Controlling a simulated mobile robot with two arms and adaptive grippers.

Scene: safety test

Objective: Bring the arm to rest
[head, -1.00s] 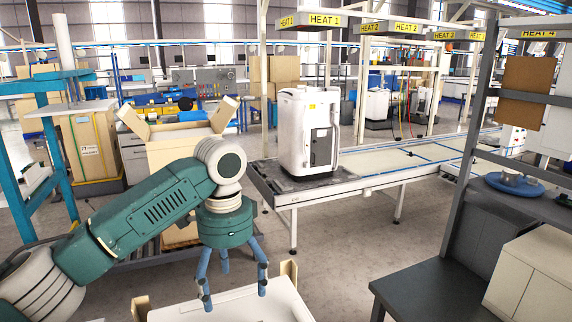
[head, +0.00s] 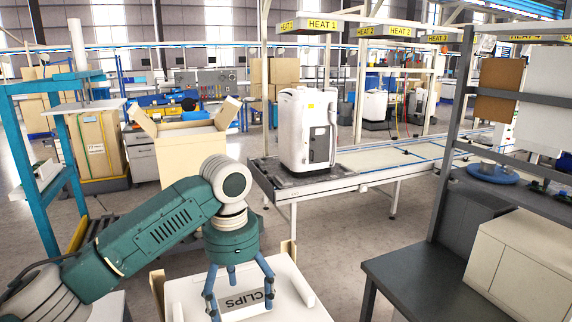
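My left arm comes in from the left with its elbow raised and its wrist bent down. I cannot tell whether the fingertips touch the white surface. My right gripper is not in view.
A white machine (head: 307,128) stands on a conveyor (head: 345,181) ahead. An open cardboard box (head: 190,150) is behind my arm. A dark grey table (head: 425,277) with a cream box (head: 520,262) is at the right. Clear floor lies between conveyor and table.

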